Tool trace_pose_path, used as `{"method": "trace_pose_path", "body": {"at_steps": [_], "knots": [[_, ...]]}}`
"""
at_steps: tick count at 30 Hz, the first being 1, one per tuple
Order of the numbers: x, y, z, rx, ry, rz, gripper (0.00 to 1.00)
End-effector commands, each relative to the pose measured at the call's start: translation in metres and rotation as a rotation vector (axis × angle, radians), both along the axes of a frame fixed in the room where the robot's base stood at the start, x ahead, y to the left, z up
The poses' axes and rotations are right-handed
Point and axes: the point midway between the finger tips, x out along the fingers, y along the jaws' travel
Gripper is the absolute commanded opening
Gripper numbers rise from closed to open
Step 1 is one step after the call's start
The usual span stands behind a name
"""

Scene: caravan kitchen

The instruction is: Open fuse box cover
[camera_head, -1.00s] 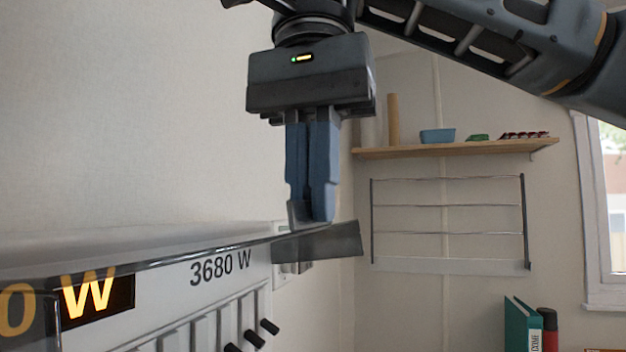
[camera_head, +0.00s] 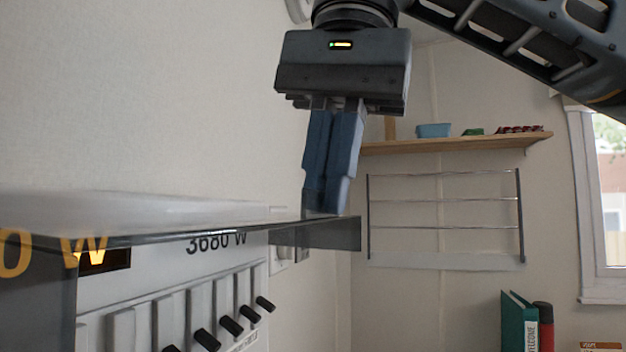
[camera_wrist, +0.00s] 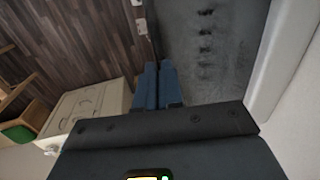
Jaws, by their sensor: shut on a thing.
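The fuse box (camera_head: 150,293) is a white panel at the lower left of the head view, with a row of black switches, part of "3680 W" and a lit yellow display. Its smoky see-through cover (camera_head: 200,233) is swung up and sticks out about level above the switches. My gripper (camera_head: 325,212) points down with its blue fingers together, shut on the cover's edge near its right end. In the wrist view the blue fingers (camera_wrist: 158,80) meet the dark cover (camera_wrist: 215,50), through which the switches show faintly. The exact grip is partly hidden.
A wooden shelf (camera_head: 460,144) with a blue tub (camera_head: 434,130) is on the back wall. A wire rack (camera_head: 445,215) hangs below it. A green binder (camera_head: 518,322) stands at the lower right beside a window (camera_head: 608,230). The space between is open.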

Motion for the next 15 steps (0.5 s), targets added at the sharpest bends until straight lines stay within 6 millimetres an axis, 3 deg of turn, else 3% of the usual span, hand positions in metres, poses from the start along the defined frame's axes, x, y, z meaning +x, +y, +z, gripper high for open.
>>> {"method": "trace_pose_path", "body": {"at_steps": [1, 4, 15], "knots": [[-0.0001, -0.0034, -0.0119, 0.031, -0.012, -0.003, 0.0], [-0.0014, -0.0065, -0.0178, 0.081, -0.029, -0.003, 0.0], [-0.0028, -0.0088, -0.0188, 0.134, -0.05, -0.001, 0.0]]}}
